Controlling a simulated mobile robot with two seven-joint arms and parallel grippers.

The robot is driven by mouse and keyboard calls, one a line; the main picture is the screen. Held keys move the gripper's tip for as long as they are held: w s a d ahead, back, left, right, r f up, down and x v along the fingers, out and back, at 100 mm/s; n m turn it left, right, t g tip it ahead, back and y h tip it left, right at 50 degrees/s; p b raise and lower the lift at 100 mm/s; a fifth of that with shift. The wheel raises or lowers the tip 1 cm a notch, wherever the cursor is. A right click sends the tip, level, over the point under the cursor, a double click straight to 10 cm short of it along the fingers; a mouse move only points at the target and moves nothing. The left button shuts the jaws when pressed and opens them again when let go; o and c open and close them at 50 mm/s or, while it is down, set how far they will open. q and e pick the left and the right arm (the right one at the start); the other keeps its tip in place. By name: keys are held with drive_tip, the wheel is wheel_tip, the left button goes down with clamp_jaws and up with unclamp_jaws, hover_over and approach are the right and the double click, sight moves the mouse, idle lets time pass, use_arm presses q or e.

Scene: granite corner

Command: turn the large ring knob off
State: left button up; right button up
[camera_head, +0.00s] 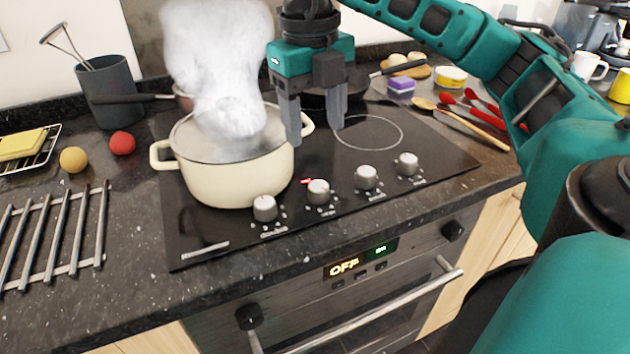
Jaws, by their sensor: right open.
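A black hob (420,166) carries a row of several silver knobs along its front edge: a leftmost knob (265,208), a second knob (318,191), a third knob (366,177) and a rightmost knob (406,164). A small red mark shows just left of the second knob. The labels are too small to read, so I cannot tell which is the large ring knob. My right gripper (317,134) points down over the hob, beside the pot's right side and behind the knobs in the picture. It is open, with nothing between its fingers. My left gripper is not in view.
A cream pot (225,178) steams on the hob's left. A pan (355,82) is partly hidden behind my gripper. A metal rack (55,235) lies left; utensils (475,120) lie right. The oven (340,305) below shows an OFF display. The hob's front right is clear.

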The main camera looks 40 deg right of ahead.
sight(317, 185)
drive_tip(key=f+b, duration=0.5)
drive_tip(key=f, duration=0.5)
drive_tip(key=shift+d, duration=0.2)
drive_tip(key=shift+f+b, duration=0.35)
drive_tip(key=shift+f, duration=0.15)
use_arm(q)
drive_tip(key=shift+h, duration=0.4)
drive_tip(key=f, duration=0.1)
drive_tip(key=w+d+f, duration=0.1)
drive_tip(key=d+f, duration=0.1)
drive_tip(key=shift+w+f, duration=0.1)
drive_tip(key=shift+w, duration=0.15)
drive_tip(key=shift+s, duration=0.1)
use_arm(e)
drive_tip(key=shift+c, duration=0.3)
drive_tip(key=c, duration=1)
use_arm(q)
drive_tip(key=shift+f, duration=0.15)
